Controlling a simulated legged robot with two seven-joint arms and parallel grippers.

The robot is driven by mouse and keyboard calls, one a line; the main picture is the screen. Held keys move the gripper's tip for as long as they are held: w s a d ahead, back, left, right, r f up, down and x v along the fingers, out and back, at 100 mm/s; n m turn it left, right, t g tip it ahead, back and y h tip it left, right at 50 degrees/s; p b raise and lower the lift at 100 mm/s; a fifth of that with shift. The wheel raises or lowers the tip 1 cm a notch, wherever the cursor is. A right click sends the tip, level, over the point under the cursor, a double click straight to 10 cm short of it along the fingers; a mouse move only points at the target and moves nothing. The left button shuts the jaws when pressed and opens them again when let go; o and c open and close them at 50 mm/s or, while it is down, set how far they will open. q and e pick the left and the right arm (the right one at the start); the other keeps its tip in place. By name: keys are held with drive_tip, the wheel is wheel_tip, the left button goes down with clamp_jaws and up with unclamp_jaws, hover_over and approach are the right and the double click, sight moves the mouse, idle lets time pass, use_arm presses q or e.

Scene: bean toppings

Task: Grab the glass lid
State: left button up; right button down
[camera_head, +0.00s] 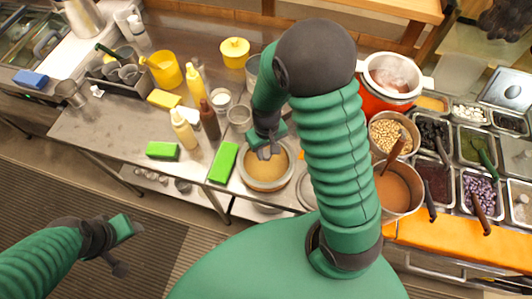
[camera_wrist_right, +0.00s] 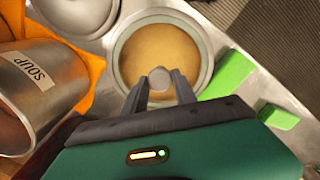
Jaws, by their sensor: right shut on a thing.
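The glass lid (camera_head: 264,177) is round and clear with a pale rim. It is over a pot of tan-brown contents at the counter's front edge, and the contents show through it. In the right wrist view the lid (camera_wrist_right: 160,48) fills the upper middle, with its round grey knob (camera_wrist_right: 160,86) between my fingers. My right gripper (camera_head: 267,153) is shut on the knob from above. Any gap between lid and pot is too small to tell. My left gripper (camera_head: 118,262) is low at the left, away from the counter, and its finger opening is unclear.
Green sponges (camera_head: 223,162) lie left of the pot, with sauce bottles (camera_head: 184,130) behind. A soup pot (camera_wrist_right: 40,85) stands on the other side, by an orange counter (camera_head: 440,240) with topping trays. A round metal dish (camera_wrist_right: 78,12) is close to the lid.

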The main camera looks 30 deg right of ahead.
drive_tip(key=shift+r, duration=0.75)
drive_tip(key=s+a+r+b, duration=0.1)
drive_tip(key=s+a+b, duration=0.9)
drive_tip(key=s+a, duration=0.1)
drive_tip(key=shift+s+r, duration=0.25)
drive_tip(key=shift+s, duration=0.2)
